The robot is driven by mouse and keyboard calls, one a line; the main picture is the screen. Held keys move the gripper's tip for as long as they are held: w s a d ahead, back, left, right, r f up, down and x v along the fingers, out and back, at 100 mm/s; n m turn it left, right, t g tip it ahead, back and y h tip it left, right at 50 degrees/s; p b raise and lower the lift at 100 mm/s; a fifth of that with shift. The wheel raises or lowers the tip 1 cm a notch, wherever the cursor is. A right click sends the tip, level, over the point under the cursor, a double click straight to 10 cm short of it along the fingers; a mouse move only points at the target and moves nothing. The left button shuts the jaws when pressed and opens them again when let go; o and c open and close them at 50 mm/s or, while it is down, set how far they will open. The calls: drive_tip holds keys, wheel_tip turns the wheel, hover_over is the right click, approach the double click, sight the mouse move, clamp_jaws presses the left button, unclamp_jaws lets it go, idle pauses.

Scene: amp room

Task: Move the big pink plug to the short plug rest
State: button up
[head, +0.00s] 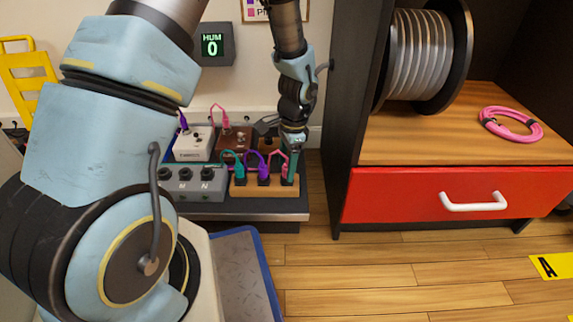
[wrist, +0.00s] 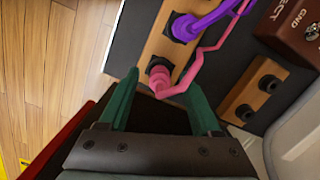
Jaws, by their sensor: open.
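The big pink plug (wrist: 160,78) sits in the end socket of the long wooden plug rest (wrist: 163,40), and its pink cable runs up to the right in the wrist view. In the head view the plug (head: 285,168) is partly covered by my gripper. My gripper (wrist: 163,84) is open, with its two green fingers on either side of the pink plug; I cannot tell whether they touch it. It points down over the right end of the long rest in the head view (head: 291,172). The short plug rest (wrist: 254,92), a wooden block with two dark empty holes, lies to the right in the wrist view.
A purple plug (wrist: 187,27) sits beside the pink one, and a teal plug (head: 239,177) farther left. A grey box (head: 190,183), a white pedal (head: 192,146) and a brown pedal (wrist: 294,25) stand close by. A dark cabinet with a red drawer (head: 400,196) stands right.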

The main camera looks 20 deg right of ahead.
drive_tip(key=shift+r, duration=0.1)
wheel_tip(320, 180, up, 10)
drive_tip(key=d+p, duration=0.1)
drive_tip(key=p, duration=0.4)
drive_tip(key=shift+d+r+p, duration=0.15)
drive_tip(key=shift+r+p, duration=0.1)
drive_tip(key=shift+p, duration=0.05)
drive_tip(key=shift+w, duration=0.1)
